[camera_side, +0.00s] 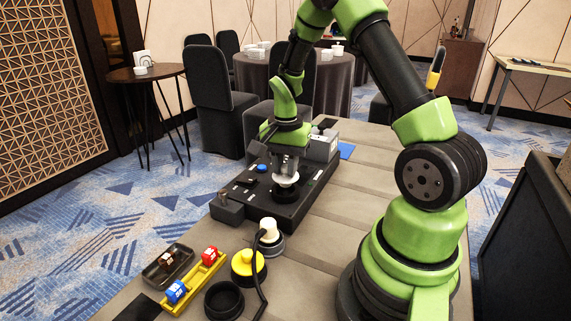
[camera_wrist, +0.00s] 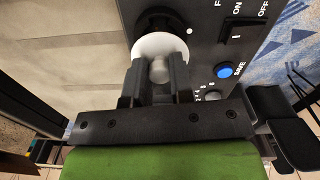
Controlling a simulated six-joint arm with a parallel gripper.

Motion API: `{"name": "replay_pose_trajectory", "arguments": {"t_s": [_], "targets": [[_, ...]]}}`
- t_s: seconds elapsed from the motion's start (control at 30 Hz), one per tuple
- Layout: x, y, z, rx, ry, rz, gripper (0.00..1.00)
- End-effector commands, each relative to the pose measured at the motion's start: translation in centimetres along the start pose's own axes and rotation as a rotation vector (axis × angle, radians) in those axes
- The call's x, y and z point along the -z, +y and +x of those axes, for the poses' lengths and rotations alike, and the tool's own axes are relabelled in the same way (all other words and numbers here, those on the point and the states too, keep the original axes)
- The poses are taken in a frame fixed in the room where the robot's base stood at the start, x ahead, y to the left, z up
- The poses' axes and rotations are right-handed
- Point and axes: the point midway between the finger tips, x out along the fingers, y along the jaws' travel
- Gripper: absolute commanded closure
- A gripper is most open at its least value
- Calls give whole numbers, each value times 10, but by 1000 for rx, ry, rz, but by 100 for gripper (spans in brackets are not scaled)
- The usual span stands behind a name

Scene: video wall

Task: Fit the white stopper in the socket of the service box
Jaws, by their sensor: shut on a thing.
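The white stopper (camera_wrist: 159,50) is between the two fingers of my gripper (camera_wrist: 158,88) in the wrist view, and the fingers are shut on it. In the side view my gripper (camera_side: 284,172) points down over the dark service box (camera_side: 301,205), with the white rim of the stopper (camera_side: 286,181) showing under the fingers. A round black opening (camera_wrist: 160,20) shows just past the stopper's rim in the wrist view, partly covered by it. I cannot tell whether the stopper is in the socket or just above it.
The box has a blue button (camera_wrist: 225,71) and an ON/OFF switch (camera_wrist: 238,36). Near it on the table are a white-topped plug with a cable (camera_side: 269,231), a yellow round piece (camera_side: 248,266), a black ring (camera_side: 224,300), a yellow rack (camera_side: 195,284) and a dark tray (camera_side: 167,263).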

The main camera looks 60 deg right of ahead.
Motion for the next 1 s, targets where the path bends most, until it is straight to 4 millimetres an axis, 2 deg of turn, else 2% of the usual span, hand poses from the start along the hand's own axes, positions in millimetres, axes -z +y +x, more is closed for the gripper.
{"name": "replay_pose_trajectory", "arguments": {"t_s": [0.63, 1.0], "targets": [[0, 0, 3, 0, 0, 0, 92], [0, 0, 12, -1, -1, 1, 92]]}}
